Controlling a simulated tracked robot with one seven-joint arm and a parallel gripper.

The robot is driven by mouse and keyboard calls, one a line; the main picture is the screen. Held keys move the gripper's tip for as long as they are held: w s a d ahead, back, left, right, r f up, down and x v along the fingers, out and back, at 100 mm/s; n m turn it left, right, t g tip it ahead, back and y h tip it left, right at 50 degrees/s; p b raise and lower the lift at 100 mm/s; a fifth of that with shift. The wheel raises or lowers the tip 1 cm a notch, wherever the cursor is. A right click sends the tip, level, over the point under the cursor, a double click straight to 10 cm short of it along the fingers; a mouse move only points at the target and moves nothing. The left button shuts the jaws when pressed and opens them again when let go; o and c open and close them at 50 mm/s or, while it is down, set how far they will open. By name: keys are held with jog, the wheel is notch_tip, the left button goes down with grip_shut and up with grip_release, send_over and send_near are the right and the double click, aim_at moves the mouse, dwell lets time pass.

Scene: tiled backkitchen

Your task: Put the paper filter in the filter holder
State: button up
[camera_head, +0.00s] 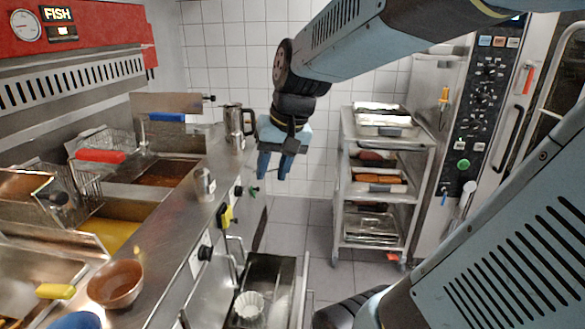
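A white fluted cup that looks like the paper filter (249,306) sits low in the picture, inside an open metal drawer or bin below the counter. No filter holder can be made out for certain; a brown round bowl (116,284) on the counter at lower left may be it. My gripper (273,175) hangs pointing down in the middle, beyond the counter edge and well above the drawer. Its two blue fingers are apart with nothing between them.
The steel counter (178,265) holds fryers with baskets, a steel jug (239,125) and a small metal canister (205,184). A trolley (343,175) with trays stands right of my gripper, beside a tall oven. Tiled floor between is clear.

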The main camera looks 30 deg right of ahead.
jog(key=s+d+r+n+t+h, duration=0.1)
jog(key=s+r+n+t+h, duration=0.1)
jog(key=s, duration=0.5)
jog(key=shift+s+d+r, duration=0.15)
jog(key=shift+d+r, duration=0.2)
jog(key=shift+d, duration=0.05)
jog(key=shift+s, duration=0.15)
